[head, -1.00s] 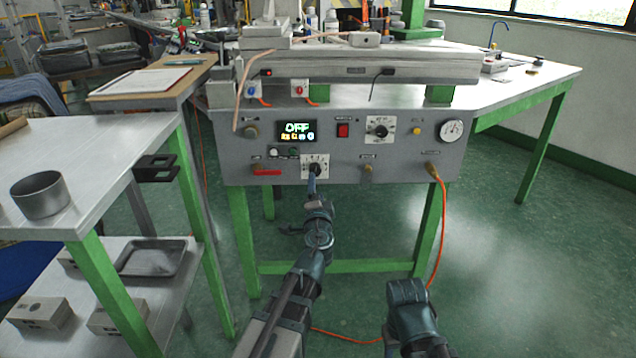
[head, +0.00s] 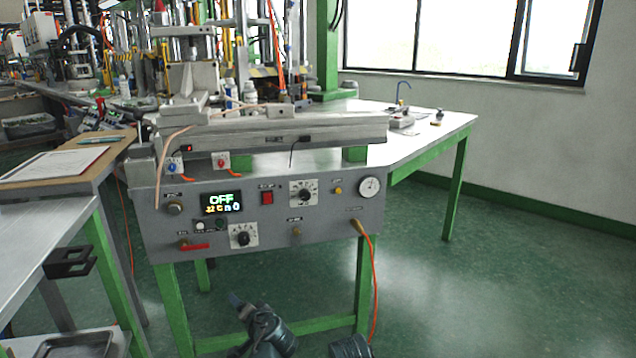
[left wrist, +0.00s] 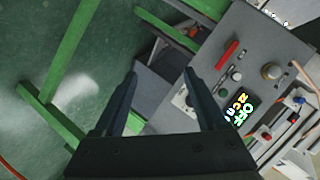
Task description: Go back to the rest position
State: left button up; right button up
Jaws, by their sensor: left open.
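My left gripper (head: 238,300) is low in the head view, below the front panel of the wax injection machine (head: 275,228) and apart from it. In the left wrist view its two fingers (left wrist: 160,78) are spread wide with nothing between them. The machine's display (head: 221,203) reads OFF. A black rotary knob (head: 243,238) sits on a white plate low on the panel. At the bottom edge of the head view a piece of my right arm (head: 350,346) shows; its gripper is out of frame.
A grey table (head: 40,235) with a black bracket (head: 70,262) stands at the left. Green legs (head: 174,310) hold up the machine. An orange hose (head: 374,285) hangs from the panel's right side. The floor at the right (head: 500,290) is clear.

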pick_arm(q)
jog(key=s+d+f+g+h+p, duration=0.1)
jog(key=s+d+f+g+h, duration=0.2)
jog(key=s+d+f+g, duration=0.35)
jog(key=s+d+f+g+h+p, duration=0.2)
jog(key=s+d+f+g+h, duration=0.15)
jog(key=s+d, duration=0.65)
jog(key=s+r+g+p, duration=0.1)
jog(key=s+r+p, duration=0.2)
jog(key=r+p, duration=3.4)
jog(key=shift+s+a+r+p, duration=0.2)
jog(key=shift+a+r+p, duration=0.25)
jog(key=shift+r, duration=0.3)
